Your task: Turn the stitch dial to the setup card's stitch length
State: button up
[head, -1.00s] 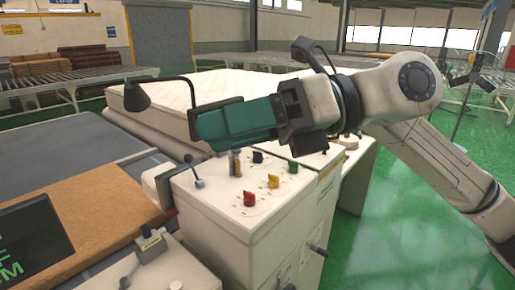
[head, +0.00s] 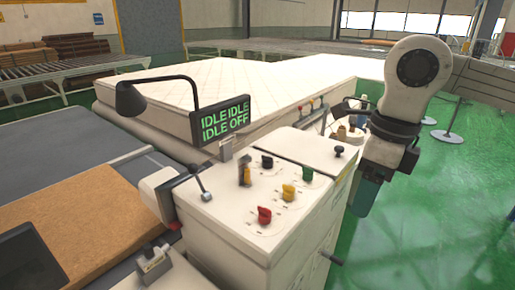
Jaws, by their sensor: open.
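The white machine cabinet (head: 225,228) stands at the centre of the head view. Its top carries a black knob (head: 267,162), a yellow knob (head: 289,191), a green knob (head: 307,174) and a red knob (head: 264,215), each over a pale dial face. The dial labels are too small to read, so I cannot tell which is the stitch dial. I cannot make out a setup card. My gripper (head: 364,208), with a teal body, hangs downward to the right of the cabinet, apart from the knobs. It is open and I see nothing in it.
A display (head: 222,118) reads IDLE IDLE, IDLE OFF behind the knobs. A black lamp (head: 131,99) and a lever (head: 203,190) stand at the left. A white mattress (head: 230,90) lies behind.

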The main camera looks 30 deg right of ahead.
aim_at(267, 162)
jog(key=i, duration=1.15)
